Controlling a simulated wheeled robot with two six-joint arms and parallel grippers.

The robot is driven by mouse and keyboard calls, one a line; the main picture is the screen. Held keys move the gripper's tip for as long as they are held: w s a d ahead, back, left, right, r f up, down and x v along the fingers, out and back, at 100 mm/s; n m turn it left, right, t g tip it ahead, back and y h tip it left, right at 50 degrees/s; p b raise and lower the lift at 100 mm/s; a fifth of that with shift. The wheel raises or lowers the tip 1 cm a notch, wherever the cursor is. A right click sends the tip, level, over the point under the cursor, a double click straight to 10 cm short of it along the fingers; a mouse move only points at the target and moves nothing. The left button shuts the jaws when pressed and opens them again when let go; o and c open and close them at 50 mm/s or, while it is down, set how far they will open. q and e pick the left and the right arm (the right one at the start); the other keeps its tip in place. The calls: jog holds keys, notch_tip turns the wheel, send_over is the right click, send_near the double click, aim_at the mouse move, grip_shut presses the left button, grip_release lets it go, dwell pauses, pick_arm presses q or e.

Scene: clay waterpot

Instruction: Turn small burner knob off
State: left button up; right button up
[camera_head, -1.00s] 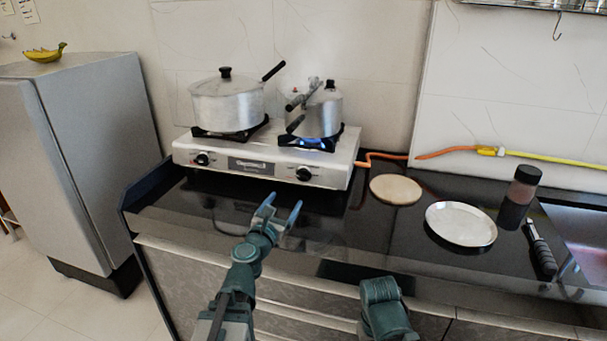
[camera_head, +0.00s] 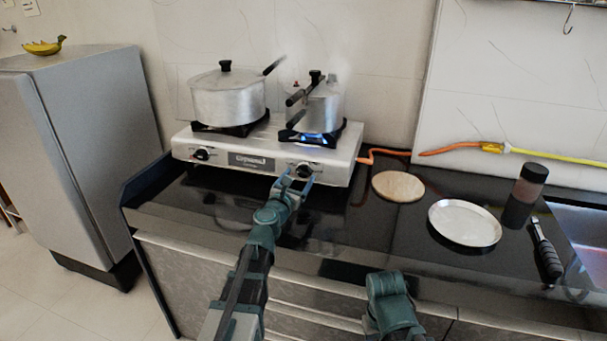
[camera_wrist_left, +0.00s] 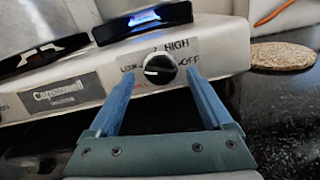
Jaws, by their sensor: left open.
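The white two-burner stove (camera_head: 222,160) stands at the back of the black counter. The right knob (camera_wrist_left: 160,68) is black and round, with LOW, HIGH and OFF printed around it. Its white pointer line is on the knob's face. It sits below the burner with a blue flame (camera_wrist_left: 144,17), which also shows under the smaller pot in the head view (camera_head: 310,137). My left gripper (camera_head: 297,177) is open, its two blue fingers on either side of the knob in the wrist view; whether they touch it I cannot tell. The left knob (camera_head: 201,154) is farther left.
A large lidded pot (camera_head: 229,100) is on the left burner and a pressure cooker (camera_head: 323,108) on the right one. A round cork mat (camera_head: 398,187), a white plate (camera_head: 464,223) and a dark bottle (camera_head: 524,196) are to the right.

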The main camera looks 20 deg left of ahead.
pick_arm(q)
jog(key=shift+w, duration=1.05)
grip_shut()
